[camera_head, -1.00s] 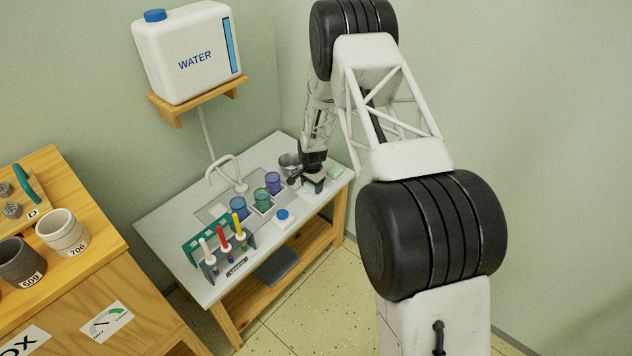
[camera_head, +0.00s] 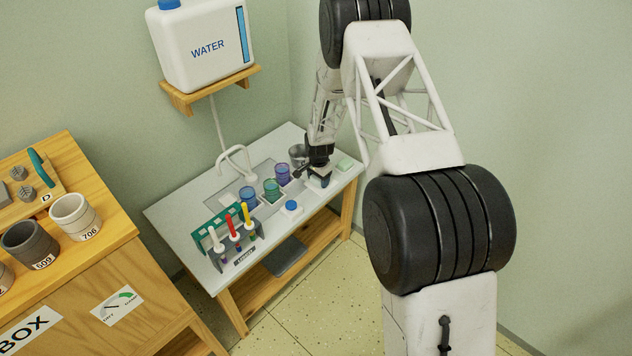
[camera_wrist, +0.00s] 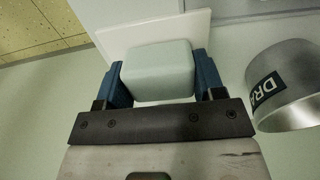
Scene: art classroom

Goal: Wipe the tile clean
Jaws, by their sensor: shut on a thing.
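My gripper (camera_wrist: 158,82) is shut on a pale green block (camera_wrist: 157,72), held between its two blue fingers in the wrist view. A flat white tile (camera_wrist: 118,38) lies under and behind the block there. Whether the block touches the tile cannot be told. No marks show on the visible part of the tile; the rest is hidden by the block and gripper. In the head view my gripper (camera_head: 319,176) points down near the right end of the table, over the tile, with the block hardly visible.
A metal cup (camera_wrist: 285,90) stands close beside the gripper; it shows left of it in the head view (camera_head: 298,155). A pale green pad (camera_head: 345,164) lies to its right. Coloured cups (camera_head: 272,190), a blue-capped container (camera_head: 291,208) and a marker rack (camera_head: 232,242) stand further left.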

